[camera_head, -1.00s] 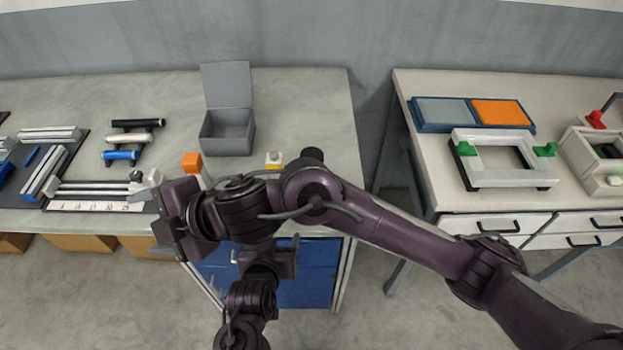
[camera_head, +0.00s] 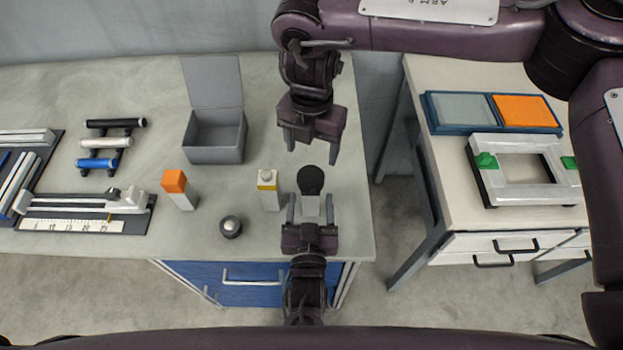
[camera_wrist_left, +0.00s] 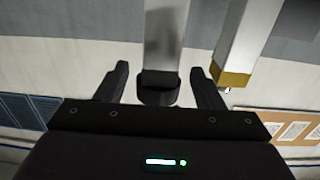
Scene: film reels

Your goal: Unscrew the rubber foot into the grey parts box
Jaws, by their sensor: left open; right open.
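The rubber foot looks to be the black round piece (camera_head: 311,180) on top of a short grey post (camera_head: 311,207) near the bench's front right; it also shows as a dark end (camera_wrist_left: 158,88) in the left wrist view. My left gripper (camera_head: 310,205) is open, its fingers on either side of this post; contact cannot be told. My right gripper (camera_head: 311,148) is open and empty, pointing down just behind the black piece and apart from it. The grey parts box (camera_head: 215,155) stands further back to the left, lid up and looking empty.
A yellow-banded post (camera_head: 268,193) stands close left of my left gripper, with an orange-topped post (camera_head: 178,188) further left. A dark round knob (camera_head: 230,226) lies in front between them. Rods and a ruler jig (camera_head: 85,212) fill the left side.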

